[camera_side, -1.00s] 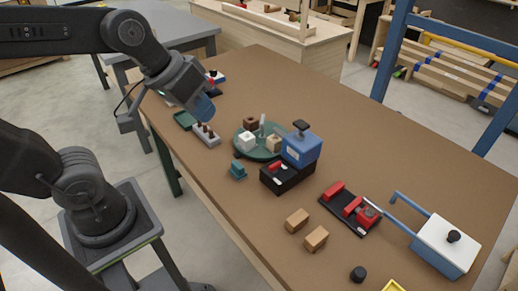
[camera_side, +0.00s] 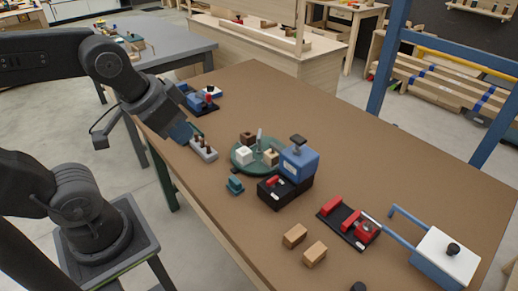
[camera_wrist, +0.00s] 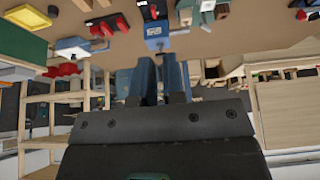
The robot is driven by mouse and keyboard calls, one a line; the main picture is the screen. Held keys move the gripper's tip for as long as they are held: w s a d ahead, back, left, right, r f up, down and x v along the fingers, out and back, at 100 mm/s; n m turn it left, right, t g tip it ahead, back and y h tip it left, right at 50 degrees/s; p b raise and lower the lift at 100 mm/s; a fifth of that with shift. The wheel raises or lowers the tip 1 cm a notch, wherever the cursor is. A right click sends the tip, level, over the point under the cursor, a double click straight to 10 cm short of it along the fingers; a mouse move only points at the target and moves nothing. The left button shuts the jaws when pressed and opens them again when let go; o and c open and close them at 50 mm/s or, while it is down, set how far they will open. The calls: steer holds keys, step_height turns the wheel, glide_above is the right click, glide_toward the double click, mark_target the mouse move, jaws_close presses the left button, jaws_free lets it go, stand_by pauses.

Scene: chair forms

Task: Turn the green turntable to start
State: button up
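The green turntable (camera_side: 240,166) is a round disc on the brown table. It carries a white block (camera_side: 244,156), a dark brown block (camera_side: 247,138), a tan block (camera_side: 271,158) and an upright grey peg (camera_side: 259,138). My gripper (camera_side: 183,132) is in the air at the table's left edge, left of the turntable and apart from it. In the wrist view its two blue fingers (camera_wrist: 160,72) stand parallel with a narrow gap and nothing visible between them.
A grey holder with brown pegs (camera_side: 205,152) stands close to my gripper. A small teal piece (camera_side: 235,185) lies in front of the turntable. A blue box on a black base (camera_side: 299,163) stands close on its right. Two tan blocks (camera_side: 294,236) lie nearer the front.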

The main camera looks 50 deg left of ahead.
steer(key=o, duration=0.5)
steer(key=shift+n+g, duration=0.6)
steer(key=shift+n, duration=0.3)
steer(key=w, duration=0.2)
steer(key=w+a+r, duration=0.1)
steer(key=w, duration=0.1)
steer(key=w+r, duration=0.1)
steer(key=w, duration=0.1)
steer(key=shift+w+a+r, duration=0.1)
steer(key=shift+w+a, duration=0.05)
steer(key=shift+a, duration=0.1)
steer(key=shift+c, duration=0.2)
steer(key=shift+o, duration=0.2)
steer(key=w+a+n+g, duration=0.1)
steer(key=w+a+n, duration=0.1)
steer(key=w, duration=0.7)
steer(key=shift+w+a+n+g, duration=0.15)
steer(key=shift+a+n+g, duration=0.15)
steer(key=shift+a, duration=0.25)
steer(key=n+g, duration=0.3)
steer(key=n, duration=0.2)
glide_above(259, 133)
step_height(259, 133, down, 11)
steer(key=shift+m, duration=0.3)
step_height(259, 133, down, 13)
steer(key=shift+d+r, duration=0.15)
steer(key=shift+r, duration=0.05)
steer(key=shift+c, duration=0.3)
jaws_close()
